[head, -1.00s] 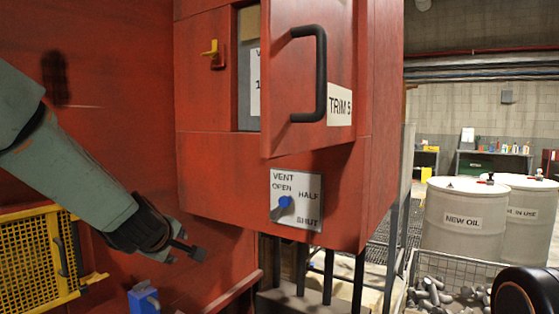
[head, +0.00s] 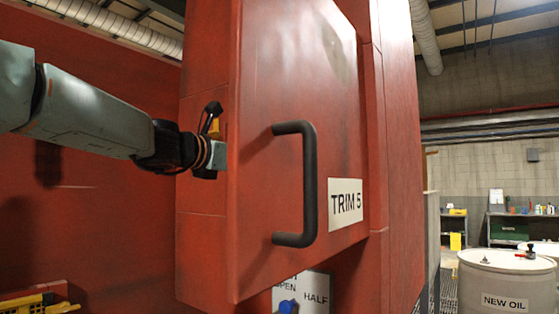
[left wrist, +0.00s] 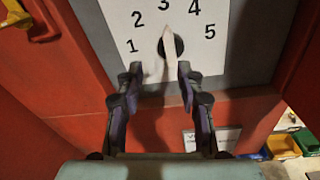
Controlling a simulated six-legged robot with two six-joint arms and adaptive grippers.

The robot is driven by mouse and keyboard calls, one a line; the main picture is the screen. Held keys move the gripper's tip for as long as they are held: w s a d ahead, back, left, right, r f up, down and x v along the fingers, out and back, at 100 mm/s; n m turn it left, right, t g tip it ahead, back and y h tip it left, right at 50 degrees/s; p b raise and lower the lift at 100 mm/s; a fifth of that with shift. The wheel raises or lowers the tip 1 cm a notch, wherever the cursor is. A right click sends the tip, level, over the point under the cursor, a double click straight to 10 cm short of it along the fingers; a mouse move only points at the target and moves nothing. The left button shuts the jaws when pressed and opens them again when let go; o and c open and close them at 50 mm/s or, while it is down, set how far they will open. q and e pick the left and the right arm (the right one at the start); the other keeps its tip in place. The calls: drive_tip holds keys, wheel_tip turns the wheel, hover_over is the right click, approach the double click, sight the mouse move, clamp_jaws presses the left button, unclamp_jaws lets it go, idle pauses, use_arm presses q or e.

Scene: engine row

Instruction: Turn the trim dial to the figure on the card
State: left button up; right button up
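The trim dial shows in the left wrist view as a black round hub with a pale pointer (left wrist: 168,45) on a white plate (left wrist: 225,50) numbered 1 to 5. The pointer's tip points up at about 3. My left gripper (left wrist: 158,76) is open, its fingertips apart just below the hub, one on each side of the pointer's lower end. I cannot tell whether they touch it. The card (head: 345,204) on the open cabinet door (head: 285,130) reads TRIM 5. In the head view my left gripper (head: 212,145) is partly hidden by the door, which also hides the dial. My right gripper is out of view.
The door's black handle (head: 309,185) sticks out to the right of my left gripper. A vent plate with a blue knob (head: 288,306) is below the door. A yellow catch (left wrist: 14,14) is at the upper left in the wrist view. A NEW OIL drum (head: 505,281) stands far right.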

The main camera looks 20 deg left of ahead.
use_arm(q)
drive_tip(key=w+d+r+n+h+p, duration=0.1)
drive_tip(key=w+d+p, duration=0.2)
drive_tip(key=w, duration=0.2)
drive_tip(key=shift+w, duration=0.35)
drive_tip(key=shift+w+d+f, duration=0.1)
drive_tip(key=shift+w+d, duration=0.05)
drive_tip(key=shift+d, duration=0.1)
drive_tip(key=shift+c, duration=0.3)
drive_tip(key=shift+w+d+f, duration=0.15)
drive_tip(key=shift+w+f, duration=0.05)
drive_tip(key=shift+w, duration=0.2)
drive_tip(key=shift+w+d+f, duration=0.15)
drive_tip(key=shift+w, duration=0.25)
drive_tip(key=c, duration=0.3)
drive_tip(key=shift+a, duration=0.1)
drive_tip(key=shift+c, duration=0.7)
drive_tip(key=shift+s+a, duration=0.15)
drive_tip(key=shift+a, duration=0.05)
drive_tip(key=shift+c, duration=0.8)
drive_tip(key=shift+s+a+r, duration=0.1)
drive_tip(key=shift+s+r, duration=0.05)
clamp_jaws()
drive_tip(key=shift+r, duration=0.1)
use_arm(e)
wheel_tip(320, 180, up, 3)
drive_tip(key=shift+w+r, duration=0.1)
